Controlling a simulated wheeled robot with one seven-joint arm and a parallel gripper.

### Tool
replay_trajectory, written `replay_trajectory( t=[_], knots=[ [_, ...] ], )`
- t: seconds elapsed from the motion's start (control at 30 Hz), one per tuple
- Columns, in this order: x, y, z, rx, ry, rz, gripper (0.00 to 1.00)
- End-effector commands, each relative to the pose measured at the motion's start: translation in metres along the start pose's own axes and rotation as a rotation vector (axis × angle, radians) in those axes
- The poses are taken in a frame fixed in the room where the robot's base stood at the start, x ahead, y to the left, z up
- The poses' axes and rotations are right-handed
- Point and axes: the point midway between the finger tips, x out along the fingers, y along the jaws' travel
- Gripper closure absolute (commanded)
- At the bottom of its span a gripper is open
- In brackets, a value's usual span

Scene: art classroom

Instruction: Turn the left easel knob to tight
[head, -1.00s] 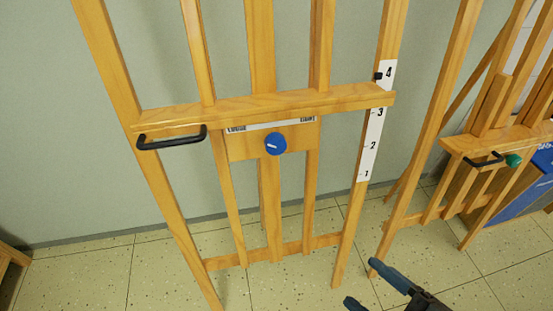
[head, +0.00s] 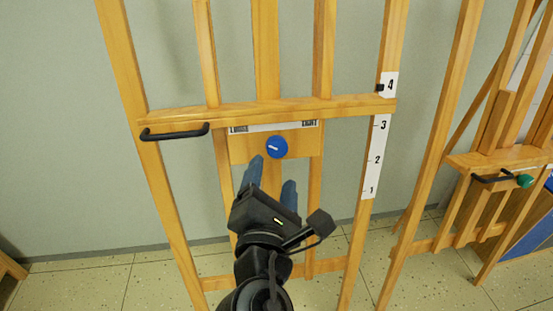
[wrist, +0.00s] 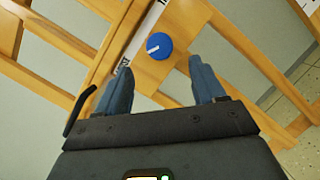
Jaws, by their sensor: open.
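The left easel's knob (head: 277,147) is a round blue disc with a white pointer line, set on a wooden block below the tray ledge (head: 270,109). In the head view the line points toward the left and slightly up. A white label strip (head: 270,127) above it has dark words at both ends; the right one appears to read "TIGHT". My gripper (head: 272,178) is open and empty, just below the knob. In the wrist view the knob (wrist: 159,46) lies beyond the blue fingertips (wrist: 160,75), roughly between them and not touched.
A black handle (head: 175,132) sticks out at the ledge's left end. A numbered white scale (head: 377,155) runs down the right upright. A second easel with a green knob (head: 524,181) stands at the right. Tiled floor lies below.

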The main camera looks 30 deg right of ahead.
Motion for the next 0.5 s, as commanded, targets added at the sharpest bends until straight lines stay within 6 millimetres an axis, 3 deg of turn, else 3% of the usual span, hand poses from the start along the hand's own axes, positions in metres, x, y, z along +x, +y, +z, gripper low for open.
replay_trajectory(
  t=[0.17,0.5],
  knots=[
    [0.015,0.002,0.001,-0.006,-0.008,-0.005,0.31],
    [0.065,0.001,0.001,-0.004,-0.006,-0.004,0.31]
  ],
)
